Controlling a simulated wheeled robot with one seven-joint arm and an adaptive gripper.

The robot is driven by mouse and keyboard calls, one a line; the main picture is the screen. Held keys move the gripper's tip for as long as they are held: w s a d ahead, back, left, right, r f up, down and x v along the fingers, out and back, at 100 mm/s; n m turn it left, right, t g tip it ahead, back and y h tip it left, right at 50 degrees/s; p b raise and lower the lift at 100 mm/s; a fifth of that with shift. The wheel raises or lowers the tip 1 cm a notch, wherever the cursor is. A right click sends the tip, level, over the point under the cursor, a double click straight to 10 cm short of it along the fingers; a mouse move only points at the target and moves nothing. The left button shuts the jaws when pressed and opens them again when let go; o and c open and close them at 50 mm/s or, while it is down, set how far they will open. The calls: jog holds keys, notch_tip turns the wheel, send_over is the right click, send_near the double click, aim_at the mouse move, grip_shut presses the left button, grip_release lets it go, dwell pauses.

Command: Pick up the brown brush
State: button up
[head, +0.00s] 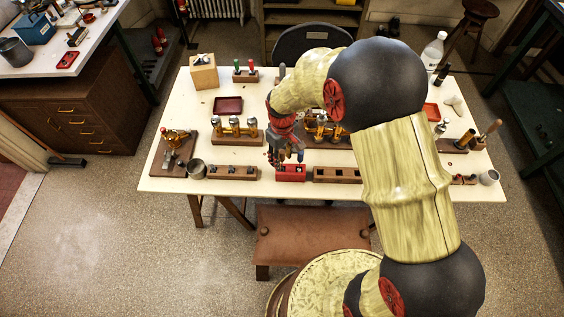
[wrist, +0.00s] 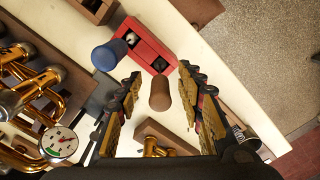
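A brown cylinder (wrist: 160,93), which looks like the end of the brown brush's handle, stands between my fingers in the wrist view. It rises by the red block (wrist: 147,48), and its lower part is hidden. My gripper (wrist: 160,72) is open, with a visible gap on each side of the brown end. A blue-topped handle (wrist: 108,55) stands just left of it. In the head view my gripper (head: 284,152) is low over the red block (head: 290,173) near the table's front edge, and the brown brush cannot be made out there.
Brass valve parts on a wooden stand (head: 237,140) are left of my gripper. A dial gauge (wrist: 59,143) and brass tubing (wrist: 30,85) lie left in the wrist view. Wooden slotted blocks (head: 232,173) flank the red block. The white table (head: 170,115) has clear room at its left back.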

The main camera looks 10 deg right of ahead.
jog(key=shift+f, duration=0.65)
jog(key=shift+c, duration=0.8)
jog(key=c, duration=0.8)
grip_shut()
